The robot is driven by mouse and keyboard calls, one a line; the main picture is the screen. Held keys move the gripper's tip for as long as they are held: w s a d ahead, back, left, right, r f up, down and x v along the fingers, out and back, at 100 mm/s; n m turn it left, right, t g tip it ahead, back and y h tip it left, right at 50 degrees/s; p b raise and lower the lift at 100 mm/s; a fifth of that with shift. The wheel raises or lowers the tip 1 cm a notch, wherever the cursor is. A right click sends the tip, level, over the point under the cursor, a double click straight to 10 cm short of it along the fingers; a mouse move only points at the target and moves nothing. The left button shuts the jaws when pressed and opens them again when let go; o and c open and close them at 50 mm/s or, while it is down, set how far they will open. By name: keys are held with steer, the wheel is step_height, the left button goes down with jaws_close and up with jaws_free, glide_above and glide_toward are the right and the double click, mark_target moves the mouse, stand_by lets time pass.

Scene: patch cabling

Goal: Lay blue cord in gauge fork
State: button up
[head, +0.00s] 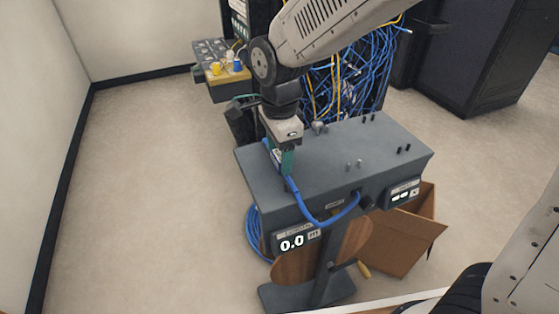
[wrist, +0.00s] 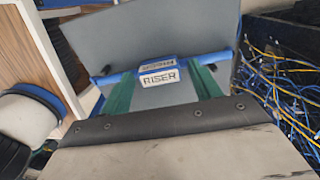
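The blue cord (head: 318,221) comes out at the front edge of the grey bench, sags in a loop and rises over the edge to my gripper (head: 284,163). In the wrist view, my green fingers (wrist: 166,72) stand on either side of a blue block with a white tag (wrist: 159,78) reading RISER. The blue cord (wrist: 222,57) extends to both sides of it. The gripper appears shut on this block, close above the left part of the bench.
The grey bench top (head: 335,143) is mostly clear, with small black pegs (head: 403,149) at the right. A cardboard box (head: 405,232) stands below right. A rack of tangled blue and yellow cables (head: 350,85) is behind.

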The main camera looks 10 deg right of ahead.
mark_target(279, 156)
steer(key=shift+s+d+f, duration=0.15)
steer(key=shift+s+f, duration=0.15)
steer(key=shift+f, duration=0.4)
steer(key=c, duration=0.4)
steer(key=shift+c, duration=0.2)
steer(key=shift+w+r, duration=0.1)
steer(key=shift+r, duration=0.3)
steer(key=shift+c, duration=0.3)
steer(key=shift+w+r, duration=0.15)
steer(key=shift+r, duration=0.15)
steer(key=c, duration=0.5)
steer(key=shift+r, duration=1.85)
